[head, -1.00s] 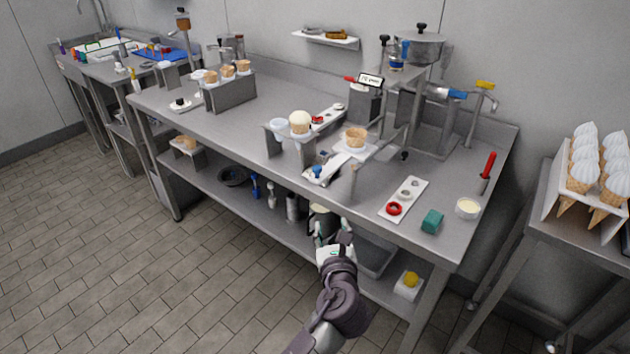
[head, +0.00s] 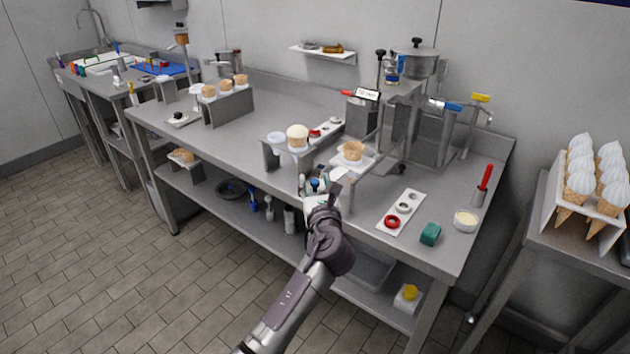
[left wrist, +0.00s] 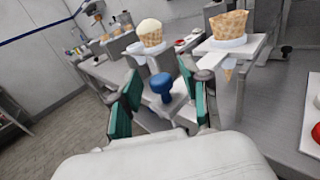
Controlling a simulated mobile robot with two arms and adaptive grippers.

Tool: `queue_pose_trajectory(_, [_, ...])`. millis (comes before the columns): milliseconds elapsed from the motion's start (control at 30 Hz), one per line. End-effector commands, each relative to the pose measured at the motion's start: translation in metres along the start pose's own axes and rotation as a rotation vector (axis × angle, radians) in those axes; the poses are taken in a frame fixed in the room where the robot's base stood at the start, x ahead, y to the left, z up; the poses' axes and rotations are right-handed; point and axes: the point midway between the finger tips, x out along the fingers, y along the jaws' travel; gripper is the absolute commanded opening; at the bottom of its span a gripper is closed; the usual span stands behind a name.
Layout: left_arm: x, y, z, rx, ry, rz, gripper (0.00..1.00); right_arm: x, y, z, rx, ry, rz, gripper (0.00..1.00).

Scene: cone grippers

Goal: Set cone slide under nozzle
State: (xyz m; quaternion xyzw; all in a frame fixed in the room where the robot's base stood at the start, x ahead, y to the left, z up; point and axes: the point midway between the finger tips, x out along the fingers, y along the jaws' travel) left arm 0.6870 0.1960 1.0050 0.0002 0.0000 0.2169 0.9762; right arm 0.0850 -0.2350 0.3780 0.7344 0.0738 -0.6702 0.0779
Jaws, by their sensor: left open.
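An empty waffle cone (head: 352,151) stands upright in a white ring on the white slide plate (head: 369,163), near the front of the steel bench. The cone also shows in the left wrist view (left wrist: 228,24), its tip hanging below the plate. A blue knob (left wrist: 162,86) stands on a light-coloured arm at the bench's front. My left gripper (left wrist: 158,100) is open, its green finger pads on either side of the knob in that view; I cannot tell whether they touch it. In the head view the gripper (head: 316,188) partly hides the knob. The hopper machine (head: 415,62) stands behind the cone; I cannot make out its nozzle clearly.
A stand with a filled cone (head: 297,136) is just left of the slide. A white strip with rings (head: 401,210), a green block (head: 430,233) and a small bowl (head: 466,219) lie to the right. A cone rack (head: 574,197) stands at far right.

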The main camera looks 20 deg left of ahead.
Motion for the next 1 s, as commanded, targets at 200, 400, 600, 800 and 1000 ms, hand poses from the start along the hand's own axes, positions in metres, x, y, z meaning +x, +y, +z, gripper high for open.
queue_pose_trajectory(200, [0.0092,0.0002,0.0000,0.000,0.000,0.000,0.47,-0.0002,0.0003,-0.0001,0.000,0.000,0.000,0.47])
queue_pose_trajectory(400, [0.0091,0.0003,-0.0001,0.000,0.000,0.000,0.47,-0.0002,0.0004,-0.0001,0.000,0.000,0.000,0.47])
queue_pose_trajectory(600, [0.0089,0.0003,-0.0002,0.000,0.000,0.000,0.13,-0.0002,0.0004,-0.0001,0.000,0.000,0.001,0.47])
queue_pose_trajectory(800, [0.0089,0.0003,-0.0003,0.000,0.000,0.000,0.00,-0.0002,0.0005,-0.0001,0.000,0.000,0.001,0.47])
queue_pose_trajectory(1000, [0.0095,-0.0004,0.0000,0.000,0.000,0.000,0.00,-0.0005,0.0005,-0.0001,0.000,0.000,0.001,0.47])
